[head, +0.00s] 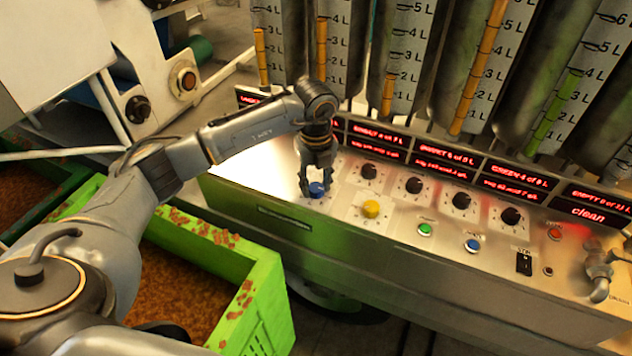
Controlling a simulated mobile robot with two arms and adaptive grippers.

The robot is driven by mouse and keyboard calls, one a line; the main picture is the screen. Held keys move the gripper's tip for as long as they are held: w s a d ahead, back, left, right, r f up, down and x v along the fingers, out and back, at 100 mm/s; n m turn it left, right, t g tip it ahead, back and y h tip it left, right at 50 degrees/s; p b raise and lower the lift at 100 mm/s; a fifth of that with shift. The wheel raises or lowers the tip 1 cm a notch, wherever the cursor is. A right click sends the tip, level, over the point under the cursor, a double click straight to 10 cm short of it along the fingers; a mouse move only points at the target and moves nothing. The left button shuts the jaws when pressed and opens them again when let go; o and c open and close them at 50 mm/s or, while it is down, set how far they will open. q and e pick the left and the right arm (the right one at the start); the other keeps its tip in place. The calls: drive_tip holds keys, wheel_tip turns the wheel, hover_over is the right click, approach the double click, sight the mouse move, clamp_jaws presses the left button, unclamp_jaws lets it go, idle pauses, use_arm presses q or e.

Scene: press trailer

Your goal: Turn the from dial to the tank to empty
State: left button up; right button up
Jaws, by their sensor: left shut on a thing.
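A blue dial (317,189) sits at the left of the sloped metal control panel (400,236). My left gripper (317,184) points down over it and is shut on it; the fingers partly hide the dial and its scale. A yellow dial (371,209) on a white plate is just to its right and is free. I cannot read which of these is the from dial. My right gripper is not in view.
Several black knobs (414,185) line the panel below red displays. Green (425,229) and blue (472,245) buttons, a black switch (523,263) and a metal fitting (600,275) are further right. Graduated tanks (405,50) stand behind. A green crate (235,262) is at lower left.

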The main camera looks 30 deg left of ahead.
sight(316, 187)
use_arm(q)
drive_tip(key=o, duration=1.2)
wheel_tip(316, 187, up, 12)
idle(0.4)
